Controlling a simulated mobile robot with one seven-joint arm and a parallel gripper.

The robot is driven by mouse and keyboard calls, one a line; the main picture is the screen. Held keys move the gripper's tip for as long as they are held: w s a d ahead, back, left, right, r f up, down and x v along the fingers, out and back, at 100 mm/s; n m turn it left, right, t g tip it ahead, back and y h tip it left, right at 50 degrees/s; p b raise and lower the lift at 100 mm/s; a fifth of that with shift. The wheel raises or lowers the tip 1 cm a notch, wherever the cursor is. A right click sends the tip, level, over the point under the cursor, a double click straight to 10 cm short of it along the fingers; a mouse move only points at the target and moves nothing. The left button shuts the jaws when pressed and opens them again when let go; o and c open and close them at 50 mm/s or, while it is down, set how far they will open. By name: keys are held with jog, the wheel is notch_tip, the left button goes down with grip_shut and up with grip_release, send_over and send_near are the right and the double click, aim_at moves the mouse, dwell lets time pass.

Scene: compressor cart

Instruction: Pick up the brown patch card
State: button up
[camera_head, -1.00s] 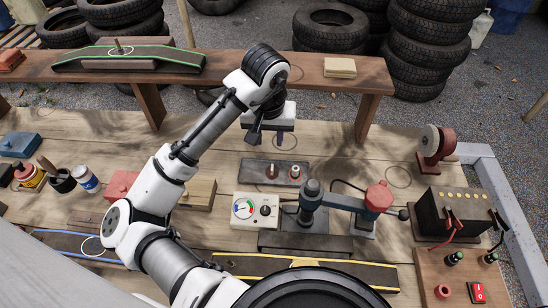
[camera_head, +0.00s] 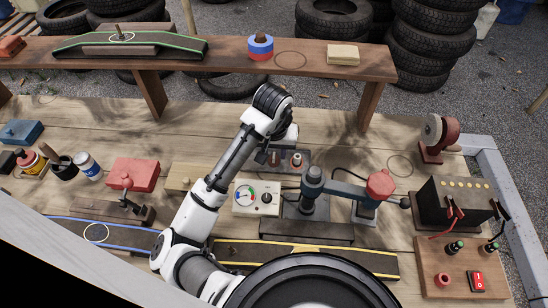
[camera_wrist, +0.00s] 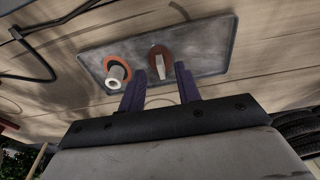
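A dark tray (camera_head: 303,153) lies on the bench and also shows in the wrist view (camera_wrist: 215,50). On it stands a brown round piece with an upright pale tab (camera_wrist: 160,62), which seems to be the brown patch card. Beside it is an orange round piece with a pale cylinder (camera_wrist: 117,72). It shows in the head view too (camera_head: 297,159). My gripper (camera_wrist: 160,88) is open and empty. Its two purple fingers point at the brown piece, with the tab between their tips in the picture. Whether they touch it I cannot tell.
A wooden block (camera_head: 184,179) and red box (camera_head: 134,173) are to the left. A raised shelf (camera_head: 225,62) runs behind. Bare bench lies right of the tray.

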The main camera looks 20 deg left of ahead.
jog(key=shift+w+a+f, duration=0.1)
jog(key=shift+f, duration=0.5)
grip_shut()
jog(key=shift+r, duration=0.1)
